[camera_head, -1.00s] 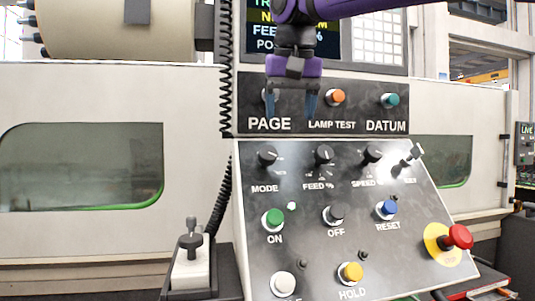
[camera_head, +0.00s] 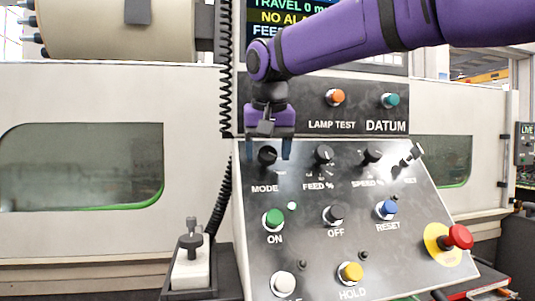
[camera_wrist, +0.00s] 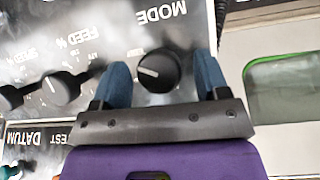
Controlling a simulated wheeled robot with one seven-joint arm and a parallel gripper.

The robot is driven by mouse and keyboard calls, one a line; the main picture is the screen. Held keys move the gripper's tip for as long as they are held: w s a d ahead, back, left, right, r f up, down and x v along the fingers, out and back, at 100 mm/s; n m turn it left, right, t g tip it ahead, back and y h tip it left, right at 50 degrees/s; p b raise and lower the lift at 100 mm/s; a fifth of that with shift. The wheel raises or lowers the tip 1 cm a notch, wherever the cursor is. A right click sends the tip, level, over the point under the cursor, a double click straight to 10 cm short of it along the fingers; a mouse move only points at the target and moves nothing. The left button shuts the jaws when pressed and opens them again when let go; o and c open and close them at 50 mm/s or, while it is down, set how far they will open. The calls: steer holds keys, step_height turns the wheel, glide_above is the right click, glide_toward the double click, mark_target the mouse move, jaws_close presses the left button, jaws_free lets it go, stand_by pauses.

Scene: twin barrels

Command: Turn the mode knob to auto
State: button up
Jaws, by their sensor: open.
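The black mode knob (camera_head: 267,156) sits at the upper left of the sloped control panel, above the label MODE. In the wrist view the mode knob (camera_wrist: 158,72) has a white pointer line and lies between the two blue fingertips. Its position marks are mostly hidden or too small to read. My gripper (camera_head: 272,150) is open and points down at the knob, a finger on each side. In the wrist view my gripper (camera_wrist: 160,82) shows its fingers spread, with a gap between each finger and the knob.
The feed knob (camera_head: 324,155) and speed knob (camera_head: 372,155) are to the right. Below are a green button (camera_head: 273,219), a blue button (camera_head: 386,209) and a red emergency stop (camera_head: 458,237). An orange lamp button (camera_head: 335,97) is above. A coiled black cable (camera_head: 226,80) hangs at the left.

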steer(key=shift+w+f, duration=0.1)
steer(key=shift+f, duration=0.25)
steer(key=shift+c, duration=0.4)
steer(key=c, duration=0.8)
